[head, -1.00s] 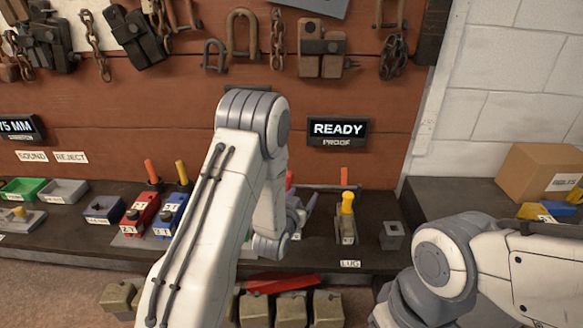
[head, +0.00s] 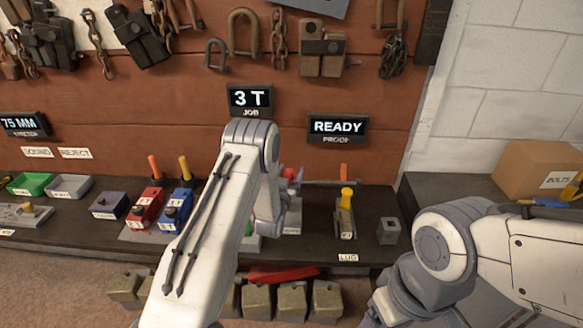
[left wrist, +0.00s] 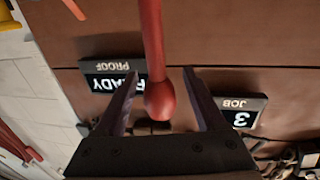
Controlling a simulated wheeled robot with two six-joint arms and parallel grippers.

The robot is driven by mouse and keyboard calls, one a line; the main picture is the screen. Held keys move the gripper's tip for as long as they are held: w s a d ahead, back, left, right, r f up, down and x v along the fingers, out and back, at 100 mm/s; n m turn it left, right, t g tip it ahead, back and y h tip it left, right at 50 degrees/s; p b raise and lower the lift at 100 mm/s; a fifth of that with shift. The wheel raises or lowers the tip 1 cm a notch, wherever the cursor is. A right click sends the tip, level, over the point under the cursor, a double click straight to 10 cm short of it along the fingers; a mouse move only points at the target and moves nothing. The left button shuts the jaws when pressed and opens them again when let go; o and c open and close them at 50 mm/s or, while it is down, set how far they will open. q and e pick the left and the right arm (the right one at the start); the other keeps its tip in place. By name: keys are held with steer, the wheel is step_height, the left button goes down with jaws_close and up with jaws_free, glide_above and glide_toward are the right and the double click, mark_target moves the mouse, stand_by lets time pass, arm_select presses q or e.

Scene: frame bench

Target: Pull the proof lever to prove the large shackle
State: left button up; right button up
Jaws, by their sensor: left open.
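The proof lever is a red rod ending in a round red knob (left wrist: 160,100). In the left wrist view the knob hangs between the spread fingers of my left gripper (left wrist: 160,74), with a gap on both sides. In the head view the red knob (head: 289,173) shows just right of my left forearm, with my left gripper (head: 291,186) beside it, partly hidden by the arm. A large shackle (head: 243,30) hangs on the back board. Whether one sits in the proof stand is hidden. My right gripper is out of view.
The PROOF display (head: 337,128) reads READY and the JOB display (head: 250,99) reads 3 T. A yellow-handled tool (head: 346,215) and a grey block (head: 390,230) stand on the bench right of my gripper. Red and blue units (head: 172,212) stand left of my arm.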

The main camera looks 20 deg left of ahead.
arm_select(q)
steer(key=shift+w, duration=0.5)
jaws_close()
stand_by(1.2)
